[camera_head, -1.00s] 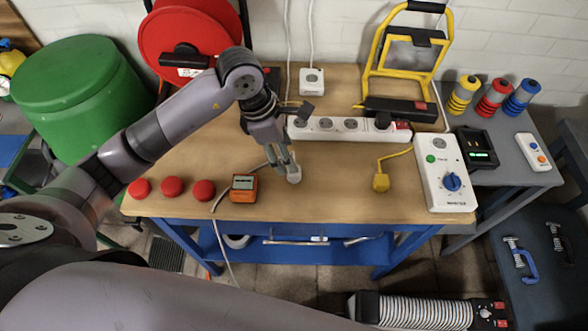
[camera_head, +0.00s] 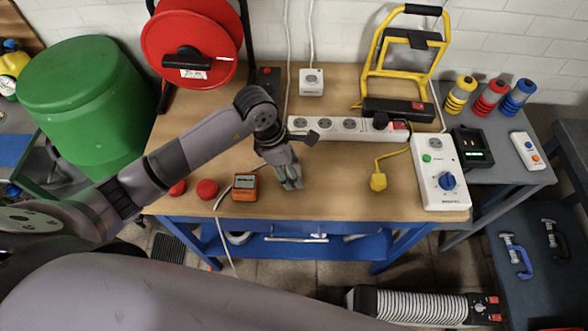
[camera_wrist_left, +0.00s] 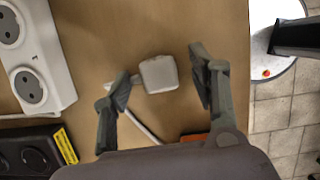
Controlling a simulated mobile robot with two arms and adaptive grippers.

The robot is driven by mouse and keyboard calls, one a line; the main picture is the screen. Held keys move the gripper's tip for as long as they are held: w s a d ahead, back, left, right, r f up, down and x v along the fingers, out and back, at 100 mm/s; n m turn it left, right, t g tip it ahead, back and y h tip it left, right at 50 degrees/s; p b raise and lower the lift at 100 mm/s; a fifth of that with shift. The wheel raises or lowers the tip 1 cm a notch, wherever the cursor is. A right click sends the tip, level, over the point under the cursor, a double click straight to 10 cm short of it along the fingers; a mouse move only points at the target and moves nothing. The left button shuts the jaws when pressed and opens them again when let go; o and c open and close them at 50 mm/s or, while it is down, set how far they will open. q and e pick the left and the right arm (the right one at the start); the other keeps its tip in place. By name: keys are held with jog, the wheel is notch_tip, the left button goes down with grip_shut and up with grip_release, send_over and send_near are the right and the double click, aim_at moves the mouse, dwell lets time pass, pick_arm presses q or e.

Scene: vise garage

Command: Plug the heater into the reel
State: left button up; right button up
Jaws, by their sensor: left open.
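The red cable reel (camera_head: 222,38) stands at the back left of the bench in the head view. A white plug (camera_wrist_left: 158,73) lies on the wooden bench top, with a white cable trailing from it. My left gripper (camera_head: 291,185) is low over the bench; in the wrist view its fingers (camera_wrist_left: 160,82) are open, one on each side of the plug, with gaps showing. The fingers hide the plug in the head view. A ribbed, heater-like unit (camera_head: 425,308) with red switches lies at the lower right. My right gripper is not in view.
A white power strip (camera_head: 348,128) lies behind the gripper. A black socket block (camera_wrist_left: 32,152) with a yellow label shows in the wrist view. An orange meter (camera_head: 245,187) is left of the gripper. A yellow plug (camera_head: 378,182) and white control box (camera_head: 441,183) are to the right.

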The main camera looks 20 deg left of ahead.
pick_arm(q)
jog(key=shift+c, duration=0.4)
jog(key=c, duration=1.1)
